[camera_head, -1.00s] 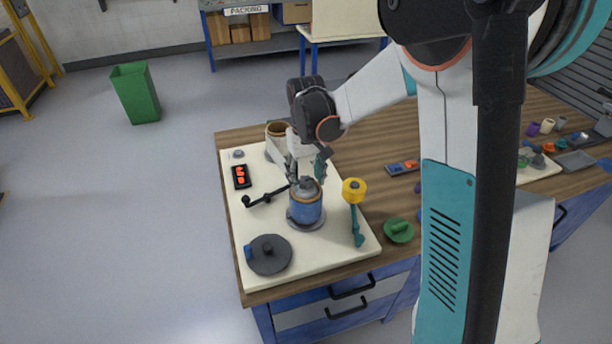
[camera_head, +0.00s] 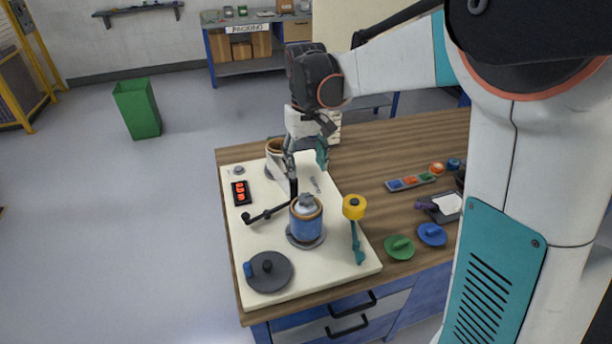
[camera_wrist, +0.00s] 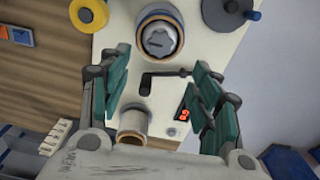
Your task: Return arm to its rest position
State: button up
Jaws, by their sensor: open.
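My gripper (camera_head: 307,163) is open and empty. It hangs above the cream board (camera_head: 236,273) on the wooden table. In the wrist view the teal-padded fingers (camera_wrist: 160,105) stand wide apart with nothing between them touching. A blue cylinder with a tan rim and a grey knobbed top (camera_head: 306,220) stands upright on a grey disc, below and in front of my gripper. It also shows in the wrist view (camera_wrist: 160,38). A black crank-like bar (camera_head: 268,213) lies left of it. A tan-rimmed white cup (camera_wrist: 134,121) stands behind, partly hidden by my gripper in the head view.
A dark round lid (camera_head: 268,271) and a red-lit display (camera_head: 241,192) are on the board. Green (camera_head: 399,247) and blue (camera_head: 432,234) knobbed discs lie on the table. A green bin (camera_head: 138,108) stands on the floor.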

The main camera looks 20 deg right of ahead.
jog(key=shift+r, duration=0.65)
jog(key=s+r+t, duration=0.1)
jog(key=s+t, duration=0.6)
jog(key=s, duration=1.6)
jog(key=shift+s+r+m, duration=0.15)
jog(key=shift+r+m, duration=0.1)
jog(key=shift+m, duration=0.05)
